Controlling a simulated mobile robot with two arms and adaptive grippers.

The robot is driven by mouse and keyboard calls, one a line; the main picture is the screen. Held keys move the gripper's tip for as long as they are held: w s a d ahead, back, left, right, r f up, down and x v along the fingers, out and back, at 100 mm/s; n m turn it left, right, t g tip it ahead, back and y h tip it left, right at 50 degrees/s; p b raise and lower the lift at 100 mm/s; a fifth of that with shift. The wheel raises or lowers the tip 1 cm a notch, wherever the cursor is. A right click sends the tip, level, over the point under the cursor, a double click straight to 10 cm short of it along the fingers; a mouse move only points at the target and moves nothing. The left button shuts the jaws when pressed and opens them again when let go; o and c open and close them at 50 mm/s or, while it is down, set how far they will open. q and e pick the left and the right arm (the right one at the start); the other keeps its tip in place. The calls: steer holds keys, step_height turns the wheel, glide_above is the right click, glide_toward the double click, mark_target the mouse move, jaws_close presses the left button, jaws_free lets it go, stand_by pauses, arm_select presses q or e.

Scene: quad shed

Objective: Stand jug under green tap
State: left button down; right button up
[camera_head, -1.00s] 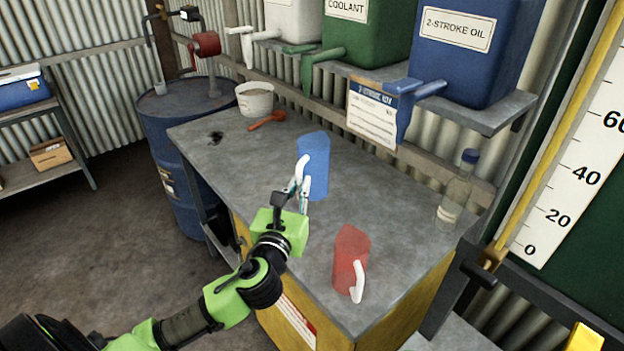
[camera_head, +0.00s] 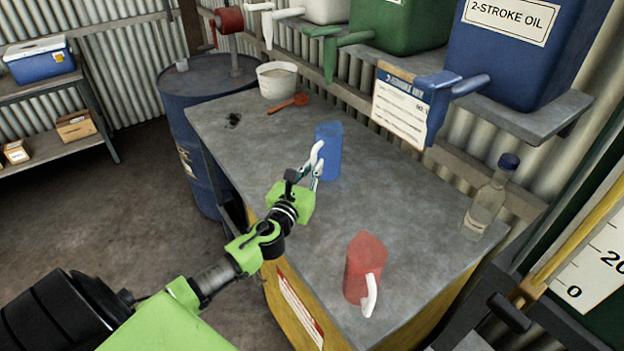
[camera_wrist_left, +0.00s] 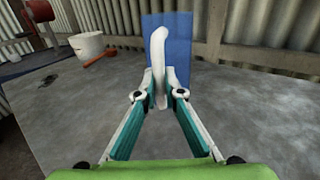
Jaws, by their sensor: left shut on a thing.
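A blue jug (camera_head: 328,150) with a white handle is upright at the bench, near its middle. I cannot tell whether its base touches the top. My left gripper (camera_head: 314,172) is shut on the jug's white handle. The left wrist view shows the fingers (camera_wrist_left: 160,92) on both sides of the handle, with the blue jug (camera_wrist_left: 180,45) behind. The green tap (camera_head: 330,48) sticks out from the green coolant tank (camera_head: 400,22) on the shelf, behind and above the jug. My right gripper is not in view.
A red jug (camera_head: 365,268) stands at the bench's front. A clear bottle (camera_head: 487,205) stands at the right edge. A white bucket (camera_head: 277,82) and red scoop (camera_head: 290,102) are at the back left. A blue tap (camera_head: 440,95) and sign (camera_head: 402,108) overhang the bench (camera_head: 400,190).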

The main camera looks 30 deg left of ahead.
arm_select(q)
steer(key=shift+w+a+f, duration=0.15)
steer(key=shift+a+f, duration=0.05)
steer(key=shift+f, duration=0.05)
steer(key=shift+w+a+f, duration=0.1)
steer(key=shift+a+f, duration=0.05)
steer(key=shift+f, duration=0.1)
steer(key=f, duration=0.1)
steer(key=f+b, duration=0.1)
steer(key=f, duration=0.1)
steer(key=shift+w+a+f+b, duration=0.15)
steer(key=shift+a+f+b, duration=0.1)
steer(key=shift+b, duration=0.15)
steer(key=c, duration=2.6)
jaws_free()
steer(key=shift+f, duration=0.2)
steer(key=o, duration=0.4)
steer(key=shift+o, duration=0.2)
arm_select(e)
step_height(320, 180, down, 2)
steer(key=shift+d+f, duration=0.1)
arm_select(q)
steer(key=shift+r, duration=0.1)
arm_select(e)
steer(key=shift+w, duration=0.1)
